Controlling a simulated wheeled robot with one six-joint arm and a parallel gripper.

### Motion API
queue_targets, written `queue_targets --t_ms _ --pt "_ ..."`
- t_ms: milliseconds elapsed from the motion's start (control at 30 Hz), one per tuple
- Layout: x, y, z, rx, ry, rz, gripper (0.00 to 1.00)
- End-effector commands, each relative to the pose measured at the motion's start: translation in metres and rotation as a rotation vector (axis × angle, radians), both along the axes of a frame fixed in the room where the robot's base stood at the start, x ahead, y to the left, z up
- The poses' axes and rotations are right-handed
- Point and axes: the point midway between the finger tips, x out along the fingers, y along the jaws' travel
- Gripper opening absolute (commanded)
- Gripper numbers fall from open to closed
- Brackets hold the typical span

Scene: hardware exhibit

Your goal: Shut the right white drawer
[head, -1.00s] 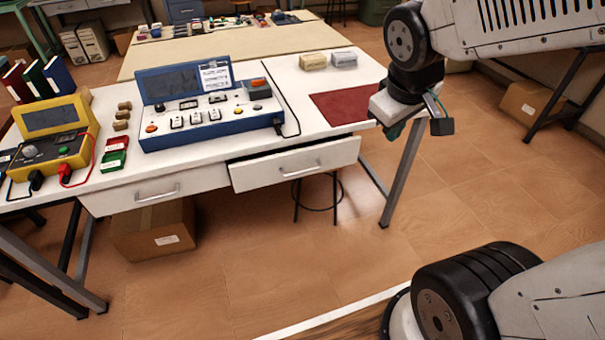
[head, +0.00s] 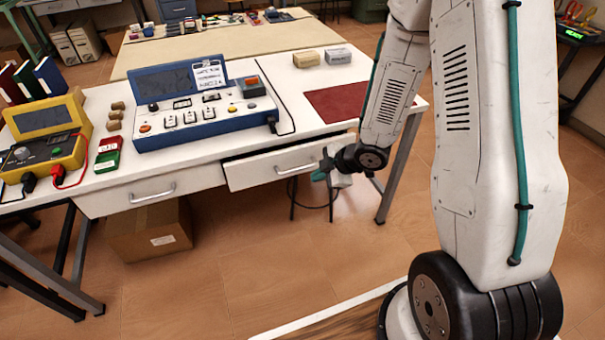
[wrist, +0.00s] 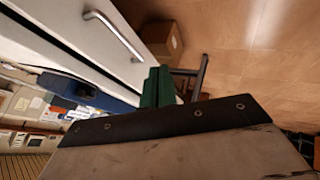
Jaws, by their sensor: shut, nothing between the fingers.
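The right white drawer (head: 254,170) sticks out a little from under the white table top in the head view. Its front and metal handle (head: 297,168) face me. My gripper (head: 320,175) is at the right end of the drawer front, low and close to it. In the wrist view the green fingers (wrist: 158,86) are together and empty. They lie beside the white drawer front (wrist: 145,62), and the handle (wrist: 115,34) shows at upper left. I cannot tell whether the fingers touch the drawer.
The left drawer (head: 120,194) sits flush in the table. A blue control console (head: 205,125), a yellow meter (head: 45,150) and a red mat (head: 335,103) are on the table top. A cardboard box (head: 150,232) stands underneath. The floor in front is clear.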

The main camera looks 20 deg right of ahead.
Motion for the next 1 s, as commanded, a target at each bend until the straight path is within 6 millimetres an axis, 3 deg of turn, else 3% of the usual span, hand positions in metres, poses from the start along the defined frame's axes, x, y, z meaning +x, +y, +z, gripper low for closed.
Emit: queue_targets --t_ms 533,700,1000 --pt "0.05 0.042 -0.077 -0.001 0.0 0.001 0.0" --pt "0.076 0.04 -0.068 0.0 -0.003 0.001 0.0" --pt "0.087 0.04 -0.066 -0.001 0.0 0.0 0.0"
